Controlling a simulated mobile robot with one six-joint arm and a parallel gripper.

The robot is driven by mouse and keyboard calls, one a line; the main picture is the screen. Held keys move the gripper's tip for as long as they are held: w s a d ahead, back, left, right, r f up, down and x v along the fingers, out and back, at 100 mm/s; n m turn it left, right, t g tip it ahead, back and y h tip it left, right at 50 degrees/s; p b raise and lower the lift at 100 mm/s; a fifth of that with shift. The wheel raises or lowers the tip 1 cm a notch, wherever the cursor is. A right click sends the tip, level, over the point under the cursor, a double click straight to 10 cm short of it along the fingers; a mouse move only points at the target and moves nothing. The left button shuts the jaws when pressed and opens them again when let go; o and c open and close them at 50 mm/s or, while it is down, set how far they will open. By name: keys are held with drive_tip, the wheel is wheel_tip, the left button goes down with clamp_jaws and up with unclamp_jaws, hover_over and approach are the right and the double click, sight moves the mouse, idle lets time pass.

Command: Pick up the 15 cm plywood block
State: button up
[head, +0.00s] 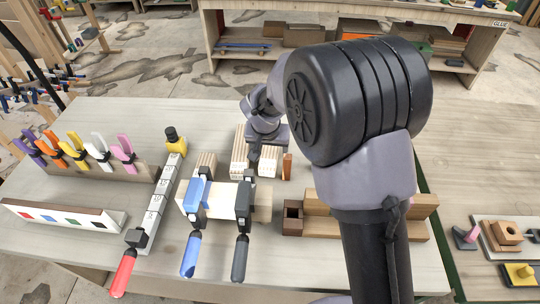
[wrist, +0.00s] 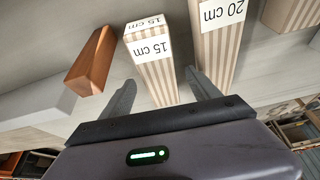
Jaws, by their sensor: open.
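The 15 cm plywood block (wrist: 155,75) is striped, with white "15 cm" labels on its end and face. In the wrist view it lies between the two fingers of my gripper (wrist: 160,80), which are spread open on either side of it. Whether the fingers touch it cannot be told.
A reddish-brown block (wrist: 92,62) is near the other finger. In the head view, clamps with blue (head: 190,254) and black handles stand in front, and wooden pieces (head: 320,227) lie to the right.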

drive_tip(key=shift+x, duration=1.2)
drive_tip(key=shift+s+r, duration=0.1)
drive_tip(key=shift+r, duration=0.05)
drive_tip(key=shift+c, duration=1.1)
clamp_jaws()
